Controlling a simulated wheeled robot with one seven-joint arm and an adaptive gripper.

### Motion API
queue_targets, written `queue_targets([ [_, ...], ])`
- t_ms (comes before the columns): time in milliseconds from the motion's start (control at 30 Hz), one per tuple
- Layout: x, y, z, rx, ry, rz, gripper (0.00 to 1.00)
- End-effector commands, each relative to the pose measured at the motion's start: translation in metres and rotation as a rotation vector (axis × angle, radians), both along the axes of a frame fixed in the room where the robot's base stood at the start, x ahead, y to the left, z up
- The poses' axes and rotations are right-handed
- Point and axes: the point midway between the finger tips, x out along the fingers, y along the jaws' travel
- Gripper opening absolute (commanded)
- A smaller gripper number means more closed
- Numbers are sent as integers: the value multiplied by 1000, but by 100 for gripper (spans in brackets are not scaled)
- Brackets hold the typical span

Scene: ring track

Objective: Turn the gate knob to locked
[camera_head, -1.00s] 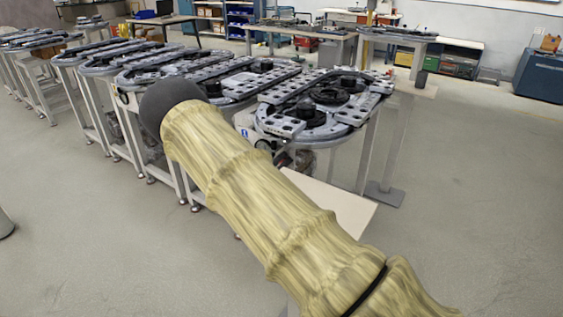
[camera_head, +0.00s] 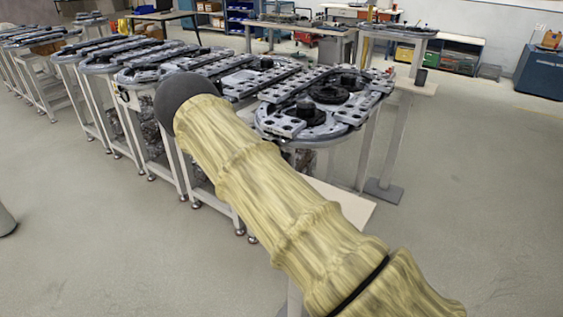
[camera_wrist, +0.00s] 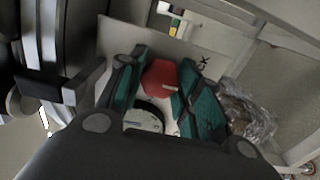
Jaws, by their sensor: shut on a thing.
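In the wrist view, a red knob (camera_wrist: 162,79) with a short pale mark on its face sits between the teal-padded fingers of my gripper (camera_wrist: 164,64). The fingers are shut on it, one on each side. A round white face with a dark rim (camera_wrist: 145,117) shows just below the knob, partly covered by my gripper. The rest of the lettering is hidden. In the head view my sleeved arm hides the knob and my gripper.
Ring-track tables (camera_head: 330,120) run in a row from the right middle to the far left. Clear plastic wrapping (camera_wrist: 250,115) shows at the right in the wrist view. A small pale table (camera_head: 345,205) lies behind my arm. Grey floor is free at the right.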

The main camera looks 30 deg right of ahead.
Motion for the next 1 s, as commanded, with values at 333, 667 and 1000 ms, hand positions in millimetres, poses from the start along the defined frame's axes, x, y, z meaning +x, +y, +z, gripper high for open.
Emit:
queue_targets([
  [333, 1, 1, -1, -3, 10, 2, 10],
  [667, 0, 0, 0, -3, 9, 1, 56],
  [1000, -2, 6, 0, -3, 8, 1, 56],
])
